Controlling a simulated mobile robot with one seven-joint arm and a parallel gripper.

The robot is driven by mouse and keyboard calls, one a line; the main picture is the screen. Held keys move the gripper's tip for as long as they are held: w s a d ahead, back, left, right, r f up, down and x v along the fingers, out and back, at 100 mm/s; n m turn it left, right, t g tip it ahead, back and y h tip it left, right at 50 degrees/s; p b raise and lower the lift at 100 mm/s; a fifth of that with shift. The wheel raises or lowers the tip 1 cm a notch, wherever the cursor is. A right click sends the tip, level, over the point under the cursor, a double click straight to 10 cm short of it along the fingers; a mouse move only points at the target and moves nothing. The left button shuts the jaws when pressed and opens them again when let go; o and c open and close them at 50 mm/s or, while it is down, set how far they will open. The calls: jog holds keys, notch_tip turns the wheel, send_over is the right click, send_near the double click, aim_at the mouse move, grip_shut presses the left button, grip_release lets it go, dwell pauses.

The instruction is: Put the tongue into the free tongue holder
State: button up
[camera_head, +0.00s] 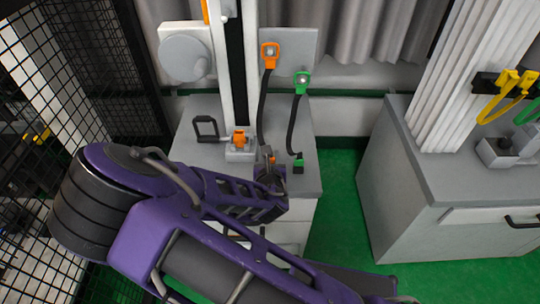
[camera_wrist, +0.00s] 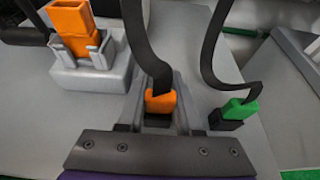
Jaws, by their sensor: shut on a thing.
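My gripper (camera_head: 268,176) is shut on an orange tongue (camera_wrist: 160,101) at the lower end of a black strap, above the grey cabinet top. The jaws hide part of the tongue. The strap rises to an orange wall anchor (camera_head: 270,54). A second strap runs from a green wall anchor (camera_head: 302,83) down to a green end piece (camera_wrist: 240,108) with a black block below it, right of my gripper. An orange block (camera_wrist: 74,28) stands upright in a grey holder (camera_wrist: 92,72), left of and behind my gripper. I cannot tell which holder is free.
The grey cabinet top (camera_head: 195,128) carries a white column (camera_head: 236,60) and a black handle (camera_head: 206,128). A black mesh fence (camera_head: 75,85) stands at left. Another grey cabinet (camera_head: 430,190) stands at right across green floor (camera_head: 345,205).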

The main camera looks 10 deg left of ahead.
jog(key=shift+f, duration=0.2)
jog(key=o, duration=1.1)
jog(key=shift+c, duration=0.2)
